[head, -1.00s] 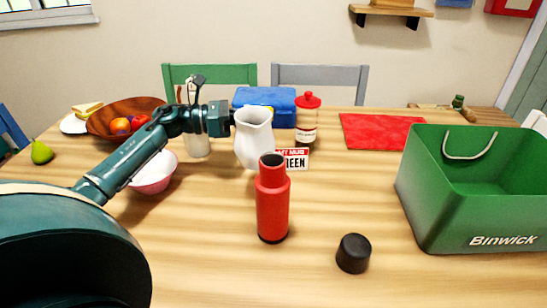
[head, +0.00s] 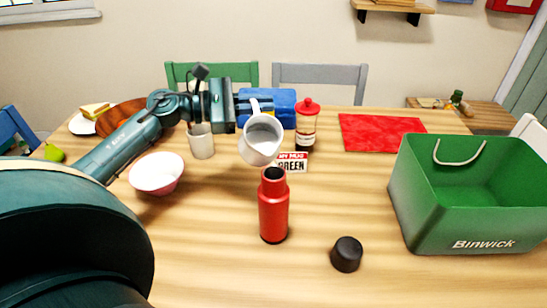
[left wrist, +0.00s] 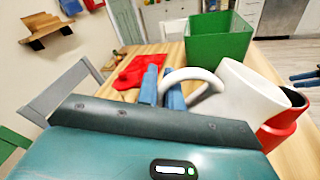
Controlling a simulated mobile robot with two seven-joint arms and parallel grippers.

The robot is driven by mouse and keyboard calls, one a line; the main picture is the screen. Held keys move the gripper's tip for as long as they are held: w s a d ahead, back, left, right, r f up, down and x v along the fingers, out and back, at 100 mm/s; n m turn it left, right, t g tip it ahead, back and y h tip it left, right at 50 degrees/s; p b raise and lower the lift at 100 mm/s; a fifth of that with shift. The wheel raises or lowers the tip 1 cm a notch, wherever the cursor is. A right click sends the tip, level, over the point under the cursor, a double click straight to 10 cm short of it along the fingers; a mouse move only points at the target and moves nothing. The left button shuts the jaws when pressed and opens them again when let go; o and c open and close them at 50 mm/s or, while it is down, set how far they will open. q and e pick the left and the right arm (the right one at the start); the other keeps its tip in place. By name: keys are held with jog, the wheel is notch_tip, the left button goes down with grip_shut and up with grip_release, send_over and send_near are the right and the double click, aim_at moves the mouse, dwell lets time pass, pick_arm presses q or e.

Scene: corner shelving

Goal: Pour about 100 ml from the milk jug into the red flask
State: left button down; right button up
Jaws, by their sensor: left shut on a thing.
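The white milk jug (head: 259,149) is held above the table and tilted, its spout toward the open mouth of the red flask (head: 273,213). The jug's lip is just above the flask mouth; I see no stream between them. My left gripper (left wrist: 166,88) is shut on the jug's handle (left wrist: 192,76). The gripper (head: 243,105) is behind the jug in the head view. The flask stands upright without its cap, and part of it (left wrist: 280,131) shows behind the jug in the left wrist view. The milk level cannot be told.
A black cap (head: 347,254) lies right of the flask. A green Binwick bin (head: 466,215) stands at the right. A pink bowl (head: 157,175), white cup (head: 201,142), sign (head: 292,163), red-lidded jar (head: 306,128) and red mat (head: 380,131) are around. The front middle is clear.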

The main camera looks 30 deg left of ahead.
aim_at(265, 119)
pick_arm(q)
jog(key=r, duration=0.1)
jog(key=r+p, duration=0.1)
jog(key=d+r+m, duration=0.1)
jog(key=shift+s, duration=0.4)
jog(key=shift+s+d+p, duration=0.1)
jog(key=shift+p, duration=0.25)
jog(key=shift+s+d+r+m+y+p, duration=0.15)
jog(key=shift+d+r+m+p, duration=0.05)
jog(key=shift+r+m+p, duration=0.3)
jog(key=shift+s+d+r+m+y+p, duration=0.2)
jog(key=shift+r+m+p, duration=0.2)
jog(key=shift+m+p, duration=0.2)
pick_arm(e)
jog(key=shift+r+n+g, duration=0.4)
jog(key=shift+r, duration=0.6)
pick_arm(q)
jog(key=shift+r, duration=0.1)
pick_arm(e)
jog(key=shift+r, duration=0.1)
pick_arm(q)
jog(key=shift+s+d+r+m+p, duration=0.15)
jog(key=shift+r+m+p, duration=0.1)
jog(key=shift+m+p, duration=0.15)
jog(key=shift+s+d+r+m+p, duration=0.1)
jog(key=shift+d+r+m+p, duration=0.1)
jog(key=shift+r+m+p, duration=0.15)
pick_arm(e)
jog(key=shift+d+r, duration=0.1)
jog(key=shift+r, duration=0.25)
